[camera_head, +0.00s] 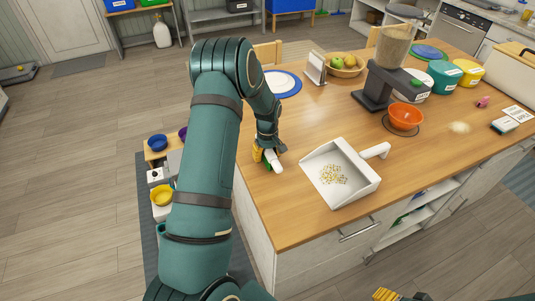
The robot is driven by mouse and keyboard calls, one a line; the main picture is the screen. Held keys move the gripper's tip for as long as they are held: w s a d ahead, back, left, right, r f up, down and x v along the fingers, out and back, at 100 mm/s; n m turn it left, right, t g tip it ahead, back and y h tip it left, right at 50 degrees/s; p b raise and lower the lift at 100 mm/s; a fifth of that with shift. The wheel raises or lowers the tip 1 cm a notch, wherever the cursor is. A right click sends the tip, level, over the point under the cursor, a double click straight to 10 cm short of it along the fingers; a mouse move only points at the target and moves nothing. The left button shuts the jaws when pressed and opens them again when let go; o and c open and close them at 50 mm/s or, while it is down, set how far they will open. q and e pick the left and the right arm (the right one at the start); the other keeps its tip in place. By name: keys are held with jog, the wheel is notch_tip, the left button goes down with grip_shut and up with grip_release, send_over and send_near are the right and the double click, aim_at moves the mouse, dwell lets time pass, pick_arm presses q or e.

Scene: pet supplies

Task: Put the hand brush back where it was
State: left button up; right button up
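My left gripper (268,153) is low over the left edge of the wooden table and points down. A small white and green thing, likely the hand brush (274,162), shows at its fingertips, at or just above the tabletop. The gripper hides much of it, and I cannot tell whether the fingers are closed on it. A white dustpan (362,187) lies to its right, with its handle toward the upper right and small pale pellets (333,174) in it. Only a piece of my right gripper (398,295) shows at the bottom edge.
An orange bowl (405,117), a dark dispenser (378,88), a fruit bowl (347,70) and a blue-rimmed plate (281,83) stand farther back on the table (300,226). The table's front-left corner is clear.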

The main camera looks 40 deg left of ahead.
pick_arm(q)
jog(key=shift+r, duration=0.1)
notch_tip(320, 180, up, 12)
jog(key=shift+r+p, duration=0.15)
jog(key=shift+p, duration=0.15)
dwell(0.4)
dwell(0.5)
